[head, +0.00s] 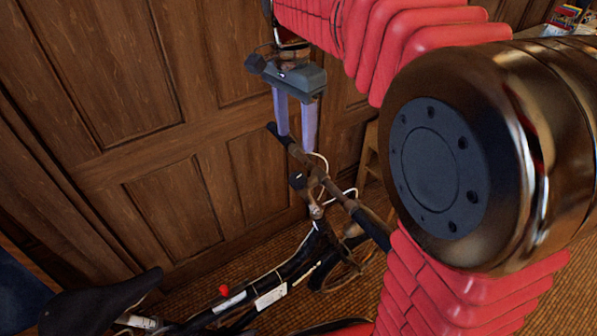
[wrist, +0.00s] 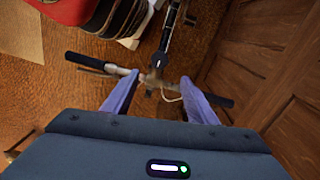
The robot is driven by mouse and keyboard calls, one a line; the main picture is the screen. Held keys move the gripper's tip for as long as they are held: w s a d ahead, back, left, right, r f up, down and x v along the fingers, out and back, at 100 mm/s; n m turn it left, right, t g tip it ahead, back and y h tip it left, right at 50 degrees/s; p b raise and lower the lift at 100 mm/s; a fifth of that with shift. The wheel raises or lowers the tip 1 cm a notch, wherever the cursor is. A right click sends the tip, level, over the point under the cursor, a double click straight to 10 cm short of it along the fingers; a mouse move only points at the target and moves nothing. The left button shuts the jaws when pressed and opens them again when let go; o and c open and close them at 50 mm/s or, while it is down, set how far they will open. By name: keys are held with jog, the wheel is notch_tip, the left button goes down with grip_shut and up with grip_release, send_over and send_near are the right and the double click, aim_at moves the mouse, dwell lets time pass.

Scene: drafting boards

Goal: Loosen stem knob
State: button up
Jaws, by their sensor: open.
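A folding-style bicycle (head: 270,284) stands by the wooden panelling, with a handlebar (head: 335,193) that has black grips. Its stem (wrist: 156,72) shows in the wrist view at the middle of the bar. A small silver rounded part (head: 316,211) sits on the stem in the head view; I cannot tell whether it is the knob. My gripper (head: 296,141) is open and empty, its two pale violet fingers pointing down above the handlebar. In the wrist view my gripper (wrist: 160,79) has one fingertip on each side of the stem. Contact with the bar cannot be told.
Wooden panelling (head: 165,150) rises close behind the bicycle. A black saddle (head: 100,303) is at lower left. White cables (head: 338,187) loop around the bar. A wooden leg or frame (head: 371,155) stands behind, at right.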

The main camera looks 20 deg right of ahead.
aim_at(298, 176)
jog(key=f, duration=1.2)
jog(key=shift+s+d+f, duration=0.15)
jog(key=shift+s+f, duration=0.05)
jog(key=shift+s, duration=0.1)
jog(key=shift+c, duration=0.4)
jog(key=c, duration=0.9)
jog(key=shift+d, duration=0.15)
jog(key=shift+c, duration=0.5)
